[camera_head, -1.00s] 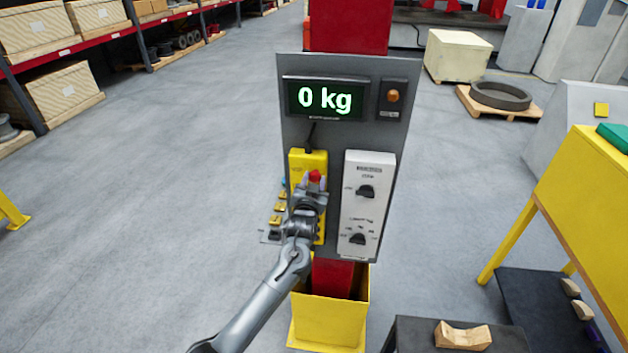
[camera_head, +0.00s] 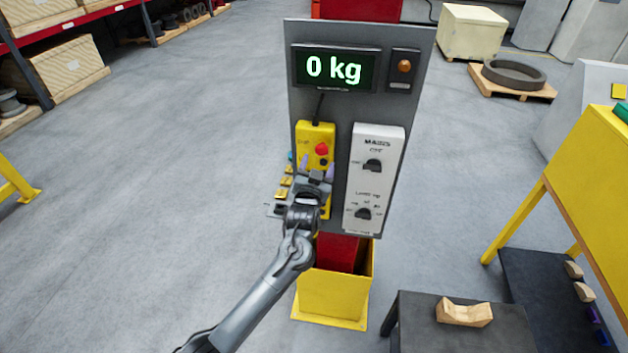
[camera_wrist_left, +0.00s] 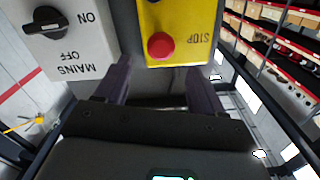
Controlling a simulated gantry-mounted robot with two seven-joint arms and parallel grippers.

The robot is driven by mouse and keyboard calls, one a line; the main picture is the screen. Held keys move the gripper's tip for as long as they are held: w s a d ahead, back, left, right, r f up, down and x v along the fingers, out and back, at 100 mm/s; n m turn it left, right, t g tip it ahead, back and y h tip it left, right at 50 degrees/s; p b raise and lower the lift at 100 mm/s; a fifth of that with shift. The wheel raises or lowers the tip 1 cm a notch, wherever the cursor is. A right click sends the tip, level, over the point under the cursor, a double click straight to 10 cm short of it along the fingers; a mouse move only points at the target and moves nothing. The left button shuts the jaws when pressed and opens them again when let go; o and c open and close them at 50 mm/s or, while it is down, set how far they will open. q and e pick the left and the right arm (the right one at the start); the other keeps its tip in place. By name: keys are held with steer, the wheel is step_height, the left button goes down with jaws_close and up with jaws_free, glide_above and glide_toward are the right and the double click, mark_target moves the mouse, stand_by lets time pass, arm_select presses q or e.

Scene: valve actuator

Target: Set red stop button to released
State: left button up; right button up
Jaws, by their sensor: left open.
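The red stop button (camera_head: 322,149) sits near the top of the yellow control box (camera_head: 316,133) on the grey panel. In the left wrist view the red button (camera_wrist_left: 161,45) shows beside the word STOP on the yellow box (camera_wrist_left: 185,20). My left gripper (camera_head: 317,170) is open, with its fingertips just below the button in the head view and apart from it. In the left wrist view its two purple-grey fingers (camera_wrist_left: 158,85) are spread with nothing between them. The gripper hides the lower part of the yellow box. My right gripper is not in view.
A white MAINS box (camera_head: 379,145) with two black knobs is mounted right of the yellow box. Above is a display (camera_head: 334,68) reading 0 kg and an orange lamp (camera_head: 404,66). A yellow bin-like base (camera_head: 333,297) stands below. A dark table (camera_head: 410,335) is at lower right.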

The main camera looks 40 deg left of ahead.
arm_select(q)
steer(key=v, duration=0.5)
steer(key=shift+s+d+b, duration=0.1)
steer(key=shift+s+b, duration=0.1)
steer(key=shift+b, duration=0.2)
